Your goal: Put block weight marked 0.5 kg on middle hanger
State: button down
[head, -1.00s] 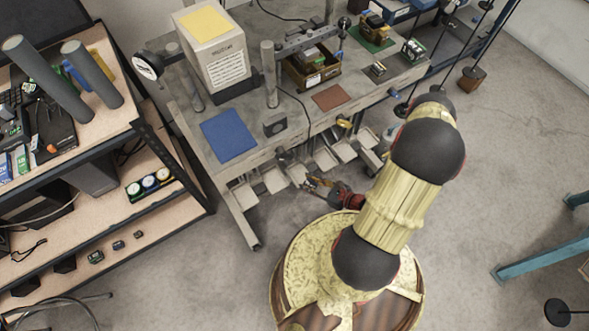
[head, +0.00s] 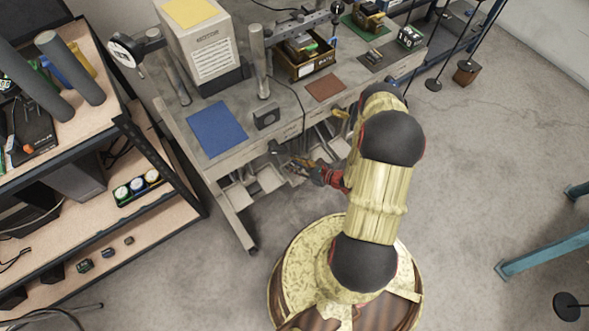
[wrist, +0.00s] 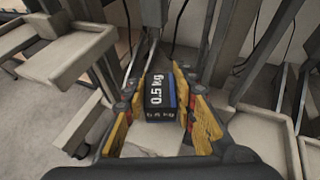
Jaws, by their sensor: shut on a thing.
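The black block weight marked "0.5 kg" (wrist: 155,92), with a blue side, is held between the yellow finger pads of my gripper (wrist: 160,110) in the wrist view. In the head view my gripper (head: 296,163) is at the bench's front edge, among the hanger trays (head: 268,179). The block cannot be made out there.
The bench (head: 215,165) carries a blue mat (head: 217,130), a brown mat (head: 326,87), a large pale box (head: 202,45) and a wooden tray (head: 305,68). Grey posts and thin rods stand close around my gripper in the wrist view. A shelf (head: 165,200) stands at left.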

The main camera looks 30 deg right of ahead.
jog(key=shift+f+b, duration=0.6)
jog(key=shift+f, duration=0.8)
jog(key=shift+f, duration=0.15)
jog(key=c, duration=1.7)
grip_release()
jog(key=shift+s+d+r, duration=0.1)
jog(key=shift+s+r, duration=0.1)
jog(key=shift+r, duration=0.1)
jog(key=p+v, duration=0.3)
jog(key=v, duration=0.8)
jog(key=shift+s+d+p, duration=0.1)
jog(key=shift+s+p, duration=0.2)
